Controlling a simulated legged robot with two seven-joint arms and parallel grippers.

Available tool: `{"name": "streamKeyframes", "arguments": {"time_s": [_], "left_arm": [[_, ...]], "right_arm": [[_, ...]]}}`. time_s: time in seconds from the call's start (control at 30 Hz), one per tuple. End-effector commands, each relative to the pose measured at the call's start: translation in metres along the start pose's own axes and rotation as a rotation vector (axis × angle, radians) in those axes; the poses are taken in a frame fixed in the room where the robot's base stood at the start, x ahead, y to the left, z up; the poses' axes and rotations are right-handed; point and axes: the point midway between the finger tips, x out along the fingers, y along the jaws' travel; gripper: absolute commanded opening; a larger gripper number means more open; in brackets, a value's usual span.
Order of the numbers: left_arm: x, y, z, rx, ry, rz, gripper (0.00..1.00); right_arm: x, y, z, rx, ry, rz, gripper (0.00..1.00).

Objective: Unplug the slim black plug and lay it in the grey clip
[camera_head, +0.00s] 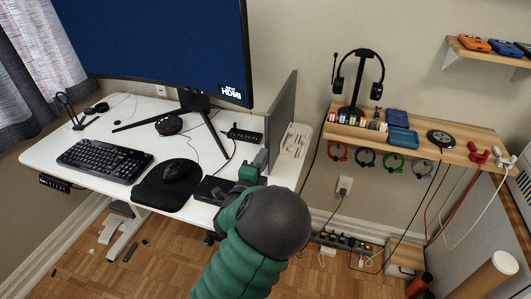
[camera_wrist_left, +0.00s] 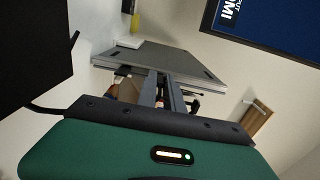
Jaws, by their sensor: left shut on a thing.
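My left gripper (camera_head: 262,157) reaches over the right end of the white desk, close to the upright grey panel. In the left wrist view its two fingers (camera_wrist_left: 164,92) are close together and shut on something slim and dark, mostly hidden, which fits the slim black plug. The grey panel lies just beyond the fingertips there. My right gripper is not in view.
The grey panel (camera_head: 281,120) stands between the desk (camera_head: 140,116) and the shelf (camera_head: 450,143). A black power strip (camera_head: 243,134) is on the desk, another (camera_head: 346,243) near the floor. Cables hang below the shelf. A headset stand (camera_head: 351,110) rises from the shelf.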

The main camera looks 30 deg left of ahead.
Motion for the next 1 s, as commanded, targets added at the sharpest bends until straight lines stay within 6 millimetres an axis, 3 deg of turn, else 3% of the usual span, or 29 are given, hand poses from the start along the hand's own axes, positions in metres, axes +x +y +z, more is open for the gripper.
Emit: {"name": "streamKeyframes", "arguments": {"time_s": [1.0], "left_arm": [[-0.041,0.0,0.0,0.0,-0.001,0.001,0.0]], "right_arm": [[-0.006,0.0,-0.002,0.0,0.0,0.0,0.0]]}}
